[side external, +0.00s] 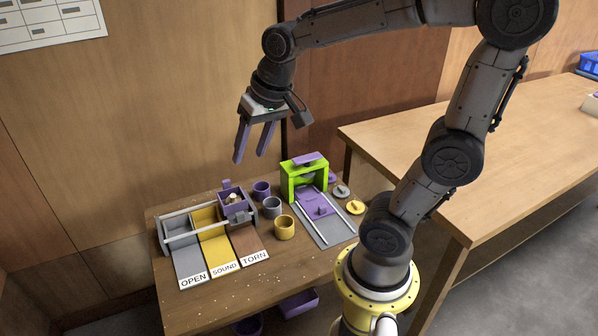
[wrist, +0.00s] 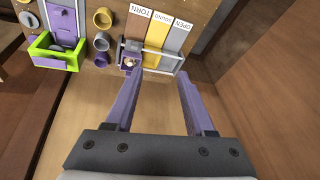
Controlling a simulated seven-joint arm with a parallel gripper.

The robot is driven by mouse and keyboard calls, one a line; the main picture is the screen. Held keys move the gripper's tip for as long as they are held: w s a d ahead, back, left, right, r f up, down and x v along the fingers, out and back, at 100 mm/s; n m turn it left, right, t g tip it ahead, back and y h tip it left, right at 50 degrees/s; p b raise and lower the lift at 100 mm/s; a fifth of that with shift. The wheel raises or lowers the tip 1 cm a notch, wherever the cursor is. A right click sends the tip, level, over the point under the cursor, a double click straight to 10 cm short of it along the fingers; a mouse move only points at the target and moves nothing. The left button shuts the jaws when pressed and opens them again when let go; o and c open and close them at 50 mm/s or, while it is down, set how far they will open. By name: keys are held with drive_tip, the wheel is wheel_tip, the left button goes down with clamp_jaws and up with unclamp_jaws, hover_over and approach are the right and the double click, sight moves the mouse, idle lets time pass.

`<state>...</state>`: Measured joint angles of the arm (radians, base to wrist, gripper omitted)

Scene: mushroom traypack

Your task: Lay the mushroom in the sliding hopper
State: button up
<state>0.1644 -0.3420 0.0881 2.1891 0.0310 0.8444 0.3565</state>
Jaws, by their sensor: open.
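A purple box-shaped hopper (side external: 236,209) sits on the grey rails at the right end of the lane rack, above the brown TORN lane. A small pale tan thing that looks like the mushroom (side external: 234,198) shows inside it. In the wrist view, the hopper (wrist: 126,69) and the pale mushroom (wrist: 130,61) show just beyond my left finger. My gripper (side external: 250,157) is open and empty, its purple fingers pointing down, in the air above the back of the small table. Its fingers also show in the wrist view (wrist: 160,74). Nothing is between them.
The rail rack (side external: 163,236) spans the OPEN, SOUND and TORN lanes. Purple (side external: 261,190), grey (side external: 272,207) and yellow (side external: 284,228) cups stand right of it. A green frame (side external: 289,184) with a purple plate (side external: 313,203) stands further right, near several knobbed lids.

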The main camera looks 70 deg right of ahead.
drive_tip(key=s+a+n, duration=0.2)
drive_tip(key=s+n, duration=0.1)
drive_tip(key=s, duration=0.2)
drive_tip(key=s+a+n+t, duration=0.1)
drive_tip(key=s+a+n, duration=0.1)
drive_tip(key=s, duration=0.4)
drive_tip(key=shift+f+n, duration=0.3)
drive_tip(key=shift+n, duration=0.3)
